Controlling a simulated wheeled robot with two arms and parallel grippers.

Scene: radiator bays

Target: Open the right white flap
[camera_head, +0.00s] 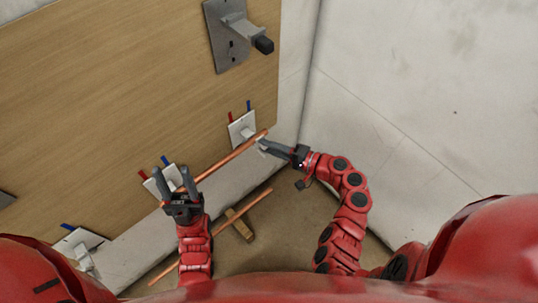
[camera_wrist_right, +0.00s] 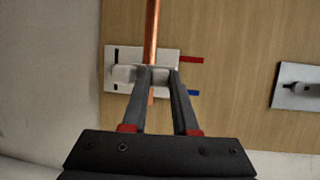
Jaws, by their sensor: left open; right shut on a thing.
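The right white flap (camera_wrist_right: 126,73) sits on a white plate (camera_head: 236,130) near the right end of the wooden board. In the right wrist view it crosses in front of the upper copper pipe (camera_wrist_right: 152,30), which shows above and below it. My right gripper (camera_head: 262,146) is shut on the white flap; the right wrist view shows the fingertips (camera_wrist_right: 160,72) close together over it. My left gripper (camera_head: 174,178) is open at the middle white plate (camera_head: 152,187), by the left part of the upper pipe. Its fingers partly hide that plate.
A lower copper pipe (camera_head: 257,200) lies near the floor, over a wooden block (camera_head: 239,223). Another white plate (camera_head: 76,241) is at lower left. A grey bracket (camera_head: 225,45) juts from the board above. Pale walls (camera_head: 420,70) stand to the right.

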